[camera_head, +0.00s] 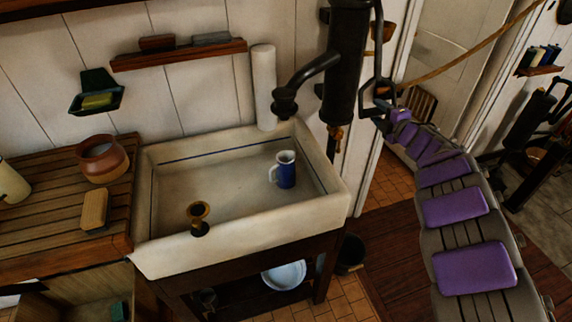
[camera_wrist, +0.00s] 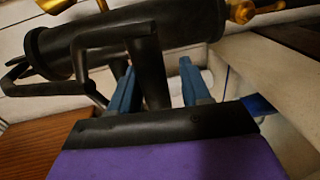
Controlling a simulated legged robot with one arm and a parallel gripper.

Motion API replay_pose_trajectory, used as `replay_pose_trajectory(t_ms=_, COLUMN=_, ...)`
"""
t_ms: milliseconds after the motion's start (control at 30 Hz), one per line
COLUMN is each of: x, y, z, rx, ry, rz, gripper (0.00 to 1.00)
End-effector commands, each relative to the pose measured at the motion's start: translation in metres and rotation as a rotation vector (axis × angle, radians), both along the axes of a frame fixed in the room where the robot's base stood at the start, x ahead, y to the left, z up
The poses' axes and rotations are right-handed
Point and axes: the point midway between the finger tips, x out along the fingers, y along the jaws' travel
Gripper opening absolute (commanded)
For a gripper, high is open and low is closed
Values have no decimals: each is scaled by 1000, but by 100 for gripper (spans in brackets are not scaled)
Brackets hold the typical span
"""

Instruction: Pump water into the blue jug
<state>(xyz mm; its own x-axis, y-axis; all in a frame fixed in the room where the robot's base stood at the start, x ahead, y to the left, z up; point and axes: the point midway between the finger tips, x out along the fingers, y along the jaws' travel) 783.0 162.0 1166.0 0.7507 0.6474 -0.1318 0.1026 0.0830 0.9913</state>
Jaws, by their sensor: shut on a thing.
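The blue jug (camera_head: 287,175), with a white rim and handle, stands upright in the white sink (camera_head: 320,218). The black pump (camera_head: 346,65) stands behind the sink's right end. Its spout (camera_head: 285,103) hangs over the basin above the jug; I cannot tell whether it lines up exactly with the jug's mouth. No water shows at the spout. My gripper (camera_head: 384,100) is at the lower end of the pump handle (camera_head: 378,50), right of the pump. In the wrist view, the blue fingers of my gripper (camera_wrist: 158,80) are shut around the black handle bar (camera_wrist: 151,70).
A brass drain piece (camera_head: 199,215) stands in the sink's front left. A brown pot (camera_head: 102,158) and a brush (camera_head: 95,208) rest on the wooden counter (camera_head: 60,235) at left. A white roll (camera_head: 263,85) stands behind the sink. A rope (camera_head: 480,45) crosses the doorway.

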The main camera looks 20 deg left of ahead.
Motion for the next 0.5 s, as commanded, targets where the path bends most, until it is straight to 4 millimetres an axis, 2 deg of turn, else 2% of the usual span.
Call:
replay_pose_trajectory(t_ms=33, x=-1, y=1, z=-8, rx=-9, ry=11, rz=4, gripper=28)
replay_pose_trajectory(t_ms=67, x=-1, y=1, z=-8, rx=-8, ry=12, rz=4, gripper=50)
replay_pose_trajectory(t_ms=200, x=-1, y=-1, z=-6, rx=-5, ry=9, rz=2, gripper=64)
replay_pose_trajectory(t_ms=500, x=-2, y=-4, z=-1, rx=-1, ry=2, rz=-1, gripper=64)
